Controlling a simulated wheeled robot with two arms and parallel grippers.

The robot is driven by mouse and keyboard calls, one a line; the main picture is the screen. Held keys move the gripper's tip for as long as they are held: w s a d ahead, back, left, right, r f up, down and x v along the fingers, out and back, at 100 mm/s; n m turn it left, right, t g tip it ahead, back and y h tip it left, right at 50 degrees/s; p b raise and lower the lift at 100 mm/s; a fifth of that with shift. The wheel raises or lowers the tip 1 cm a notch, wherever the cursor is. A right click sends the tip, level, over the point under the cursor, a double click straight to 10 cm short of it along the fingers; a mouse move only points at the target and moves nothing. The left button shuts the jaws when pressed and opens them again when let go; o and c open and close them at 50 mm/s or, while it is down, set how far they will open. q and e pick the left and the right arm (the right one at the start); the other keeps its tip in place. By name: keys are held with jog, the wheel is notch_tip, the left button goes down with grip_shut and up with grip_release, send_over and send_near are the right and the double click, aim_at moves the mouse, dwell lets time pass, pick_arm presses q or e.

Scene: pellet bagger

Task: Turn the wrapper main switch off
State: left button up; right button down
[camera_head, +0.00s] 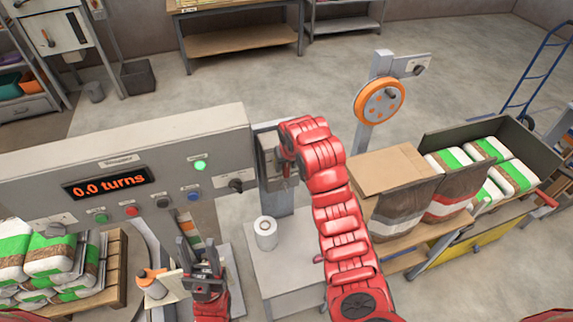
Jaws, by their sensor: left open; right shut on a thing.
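The wrapper control panel (120,150) stands at left, with a display reading "0.0 turns" (108,182) and a lit green lamp (200,165). A grey switch box (267,142) is mounted just past the panel's right end; I take it to be the main switch. My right gripper (284,172) is at the front of this box, shut on what appears to be its handle. My red wrist covers much of the box and handle, so the handle's position cannot be told. My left gripper (205,272) is open, low in front of the panel.
A black knob (237,185) sticks out at the panel's right end, close to my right gripper. A white roll (265,232) stands on a grey cabinet (290,265) below. Filled bags (45,255) lie at left. Paper sacks (405,210) and a bag-filled bin (535,150) stand at right.

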jog(key=h+b, duration=0.1)
jog(key=b, duration=0.2)
jog(key=f+t+h+b, duration=0.1)
jog(key=b, duration=0.2)
jog(key=shift+a+n+h, duration=0.3)
jog(key=shift+a, duration=0.1)
jog(key=shift+s+r+h, duration=0.15)
jog(key=shift+r+h, duration=0.1)
jog(key=shift+h, duration=0.15)
jog(key=shift+d+r+n+t+h, duration=0.15)
jog(key=shift+t+h, duration=0.1)
jog(key=shift+h, duration=0.2)
jog(key=shift+r+n+t+h, duration=0.15)
jog(key=shift+t+h, duration=0.1)
jog(key=shift+h, duration=0.2)
jog(key=shift+f, duration=0.1)
jog(key=c, duration=0.7)
grip_release()
jog(key=shift+c, duration=0.2)
